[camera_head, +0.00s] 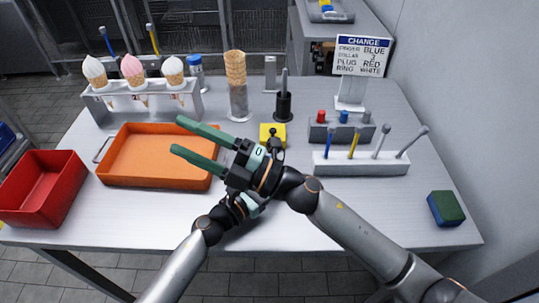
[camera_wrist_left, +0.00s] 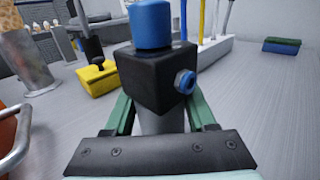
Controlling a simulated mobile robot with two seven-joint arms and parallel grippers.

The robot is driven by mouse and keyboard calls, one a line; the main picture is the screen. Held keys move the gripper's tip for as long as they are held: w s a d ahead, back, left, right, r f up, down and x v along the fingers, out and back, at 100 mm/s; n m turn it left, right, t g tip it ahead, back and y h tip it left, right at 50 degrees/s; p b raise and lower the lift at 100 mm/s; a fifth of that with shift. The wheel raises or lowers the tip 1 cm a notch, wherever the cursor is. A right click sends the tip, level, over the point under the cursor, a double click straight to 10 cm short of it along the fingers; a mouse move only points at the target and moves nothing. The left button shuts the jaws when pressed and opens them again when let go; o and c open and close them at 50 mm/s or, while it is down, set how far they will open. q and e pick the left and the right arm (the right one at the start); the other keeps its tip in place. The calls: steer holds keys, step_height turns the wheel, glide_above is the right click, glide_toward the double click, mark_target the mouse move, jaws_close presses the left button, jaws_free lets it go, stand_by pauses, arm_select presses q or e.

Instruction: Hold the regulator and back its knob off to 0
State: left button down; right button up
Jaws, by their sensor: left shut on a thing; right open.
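The regulator (camera_wrist_left: 158,78) shows in the left wrist view as a black block with a blue knob (camera_wrist_left: 153,24) on top and a blue fitting (camera_wrist_left: 185,82) on its right side. My left gripper (camera_wrist_left: 160,116) is shut on it, with a green finger on either side of its lower body. In the head view the regulator is hidden behind my right gripper and wrist. My right gripper (camera_head: 176,134) is open and empty, its green fingers spread and pointing left over the orange tray. No scale on the knob can be read.
The orange tray (camera_head: 112,183) and a red bin (camera_head: 75,190) are at the left. Behind are an ice-cream cone rack (camera_head: 100,108), stacked cones (camera_head: 236,68) and a yellow block (camera_head: 279,130). A white tool rack (camera_head: 360,168), a sign (camera_head: 362,57) and a green-blue sponge (camera_head: 446,207) are right.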

steer(key=s+a+f+n+g+h, duration=0.1)
steer(key=s+a+n+g+h, duration=0.15)
steer(key=n+g, duration=0.55)
steer(key=s+a+f+n+g+h, duration=0.1)
steer(key=s+a+n+g+h, duration=0.2)
steer(key=n, duration=0.9)
steer(key=w+d+r+n+t+h, duration=0.1)
steer(key=w+d+n+t+h, duration=0.1)
steer(key=w+d+n+h, duration=0.55)
steer(key=w+d+r+n+t+h, duration=0.1)
steer(key=w+d+n+t+h, duration=0.3)
steer(key=d+h, duration=0.55)
steer(key=shift+n+g+y, duration=0.65)
steer(key=shift+g+y, duration=0.05)
steer(key=shift+y, duration=0.05)
steer(key=f, duration=0.3)
steer(key=d+f, duration=0.1)
steer(key=f, duration=0.7)
steer(key=shift+w+d+f, duration=0.25)
steer(key=shift+w, duration=0.1)
steer(key=shift+c, duration=0.2)
jaws_close()
